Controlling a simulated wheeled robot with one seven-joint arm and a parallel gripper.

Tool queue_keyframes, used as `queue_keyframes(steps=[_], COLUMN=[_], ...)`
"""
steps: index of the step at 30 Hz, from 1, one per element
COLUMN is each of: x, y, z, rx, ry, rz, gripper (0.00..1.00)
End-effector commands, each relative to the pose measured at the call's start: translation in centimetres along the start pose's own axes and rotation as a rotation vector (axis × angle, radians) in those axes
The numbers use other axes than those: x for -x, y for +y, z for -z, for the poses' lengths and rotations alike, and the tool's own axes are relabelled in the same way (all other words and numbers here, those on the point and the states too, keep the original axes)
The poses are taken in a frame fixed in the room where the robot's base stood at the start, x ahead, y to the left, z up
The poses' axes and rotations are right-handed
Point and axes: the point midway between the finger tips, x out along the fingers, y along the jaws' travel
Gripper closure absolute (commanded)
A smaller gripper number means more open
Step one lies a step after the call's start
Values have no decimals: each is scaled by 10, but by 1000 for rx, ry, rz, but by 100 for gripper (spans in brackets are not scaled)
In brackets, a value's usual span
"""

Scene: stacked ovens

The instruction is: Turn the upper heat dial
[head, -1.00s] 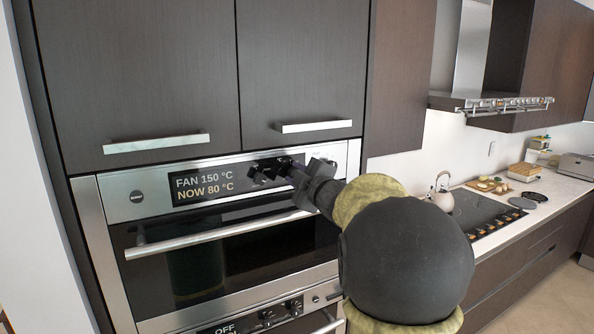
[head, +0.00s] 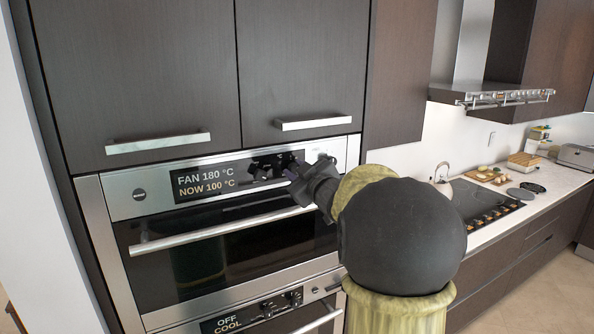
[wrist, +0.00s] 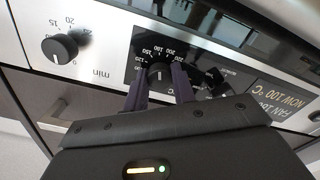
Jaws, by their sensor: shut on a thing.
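The upper heat dial (wrist: 159,71) is a black knob in a dark panel ringed by white temperature numbers, seen upside down in the wrist view. My gripper (wrist: 158,83) has a finger on each side of it and is shut on it. In the head view my gripper (head: 291,168) is at the upper oven's control panel and hides much of the dial. The upper oven's display (head: 207,181) reads FAN 180 °C, NOW 100 °C.
A min dial (wrist: 59,48) sits beside the heat dial. The upper oven's handle bar (head: 220,229) runs below the panel, and cabinet handles (head: 313,123) project above. A lower oven display (head: 228,322) reads OFF, COOL. A kettle (head: 441,179) stands on the right counter.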

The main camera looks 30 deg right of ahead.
Motion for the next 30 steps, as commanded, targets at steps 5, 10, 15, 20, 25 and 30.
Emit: queue_keyframes(steps=[5, 10, 15, 20, 25, 30], x=[0, 0, 0, 1, 14, 41], y=[-2, -2, -1, -1, -1, -1], z=[-4, -3, -2, -2, -2, -3], rx=[-1, 0, 1, 1, 2, 3], ry=[-8, -6, -4, -2, -2, -1], rz=[3, 3, 2, 1, 0, -3], gripper=[97, 53, 52, 52, 52, 52])
